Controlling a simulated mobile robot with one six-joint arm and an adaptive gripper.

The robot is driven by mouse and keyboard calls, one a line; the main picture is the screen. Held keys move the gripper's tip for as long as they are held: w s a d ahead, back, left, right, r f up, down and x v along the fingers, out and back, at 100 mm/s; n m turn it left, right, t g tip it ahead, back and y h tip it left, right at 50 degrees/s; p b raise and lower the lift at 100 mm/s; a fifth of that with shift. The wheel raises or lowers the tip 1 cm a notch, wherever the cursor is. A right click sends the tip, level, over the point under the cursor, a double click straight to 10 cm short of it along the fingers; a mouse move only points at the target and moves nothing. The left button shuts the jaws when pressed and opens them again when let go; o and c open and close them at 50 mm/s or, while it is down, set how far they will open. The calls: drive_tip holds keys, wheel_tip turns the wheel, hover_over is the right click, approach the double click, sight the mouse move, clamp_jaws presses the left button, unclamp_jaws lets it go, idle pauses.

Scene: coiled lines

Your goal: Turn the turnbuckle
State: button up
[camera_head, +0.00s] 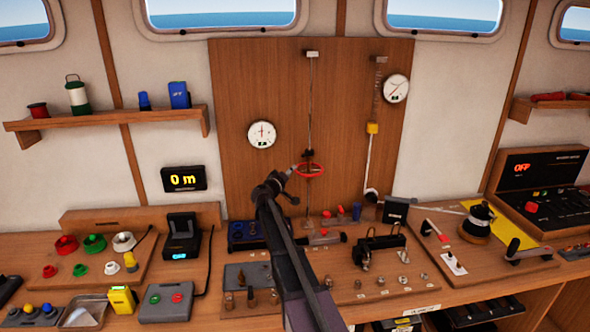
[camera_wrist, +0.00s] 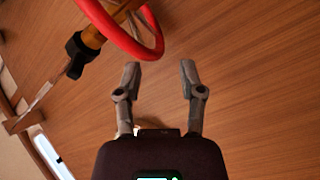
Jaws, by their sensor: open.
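The turnbuckle hangs on a thin vertical line in front of the brown wall panel, and carries a red ring handle (camera_head: 311,176). In the wrist view the red ring (camera_wrist: 118,38) is large at the upper left, cut by the top edge. The turnbuckle's brass-coloured body (camera_wrist: 93,38) passes beside it, with a black fitting (camera_wrist: 77,55) on it. My gripper (camera_wrist: 160,75) is open, with nothing between its fingers. In the head view my gripper (camera_head: 290,174) is just left of the ring; contact cannot be told.
Two round dials (camera_head: 261,135) (camera_head: 396,88) are on the panel. A second line with a yellow block (camera_head: 372,128) hangs to the right. The bench below is crowded with tools, pegs and a winch (camera_head: 478,222). The panel around the ring is mostly bare.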

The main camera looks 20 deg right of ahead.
drive_tip(key=shift+x, duration=2.3)
drive_tip(key=shift+s, duration=0.1)
clamp_jaws()
drive_tip(key=shift+a, duration=0.2)
drive_tip(key=shift+d, duration=0.1)
